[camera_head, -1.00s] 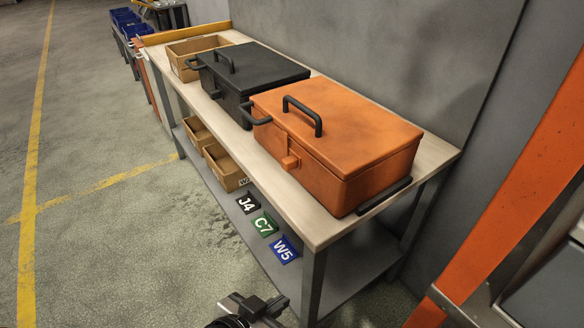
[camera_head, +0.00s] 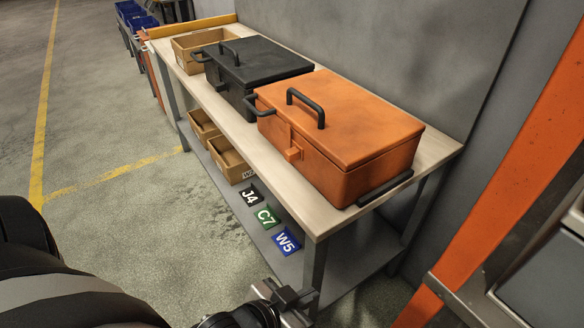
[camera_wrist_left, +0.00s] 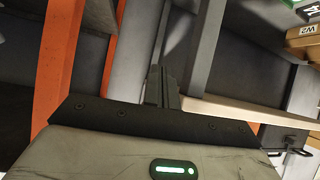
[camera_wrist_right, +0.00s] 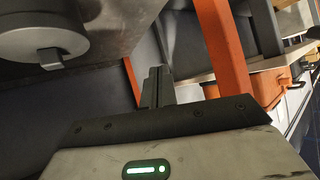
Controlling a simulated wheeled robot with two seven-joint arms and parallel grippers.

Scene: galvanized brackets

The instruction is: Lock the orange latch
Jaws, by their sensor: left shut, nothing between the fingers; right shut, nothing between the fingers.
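The orange latch (camera_head: 293,154) is a small tab on the front face of the orange box (camera_head: 350,150). The box stands on the near end of the workbench with its lid down. From here I cannot tell whether the latch is locked. My left gripper (camera_head: 290,296) is low in front of the bench, well below and apart from the latch. Its fingers are together and empty in the left wrist view (camera_wrist_left: 162,86). My right gripper (camera_wrist_right: 157,86) shows only in its wrist view, shut and empty. An orange box part (camera_wrist_right: 268,86) shows at that view's right.
A black box (camera_head: 255,68) and an open cardboard bin (camera_head: 185,48) stand farther along the workbench (camera_head: 320,218). Labels and cardboard bins (camera_head: 230,160) are on its lower shelf. An orange post (camera_head: 500,190) rises at right. The floor (camera_head: 110,215) at left is mostly open.

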